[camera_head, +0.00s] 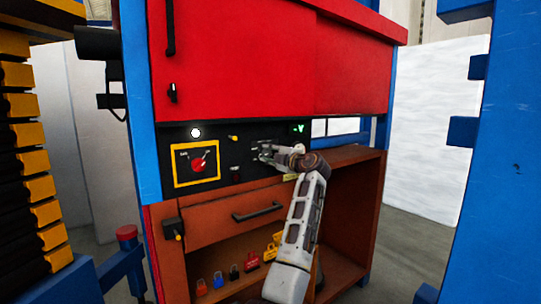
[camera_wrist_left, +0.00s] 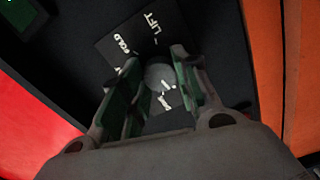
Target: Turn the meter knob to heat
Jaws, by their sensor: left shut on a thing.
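The meter knob (camera_wrist_left: 159,75) is a round grey knob on a dark label plate (camera_wrist_left: 126,43), seen in the left wrist view. I cannot tell which label the knob points to. My left gripper (camera_wrist_left: 156,62) has one finger on each side of the knob and is shut on it. In the head view my left gripper (camera_head: 262,151) is at the black panel (camera_head: 225,135), and it hides the knob. My right gripper is not in view.
Left on the panel is a red switch (camera_head: 198,165) in a yellow frame, with a white lamp (camera_head: 196,133) above. A green display (camera_head: 298,129) is above my gripper. Below are a drawer handle (camera_head: 258,212) and several padlocks (camera_head: 251,261). Blue posts (camera_head: 490,150) stand at right.

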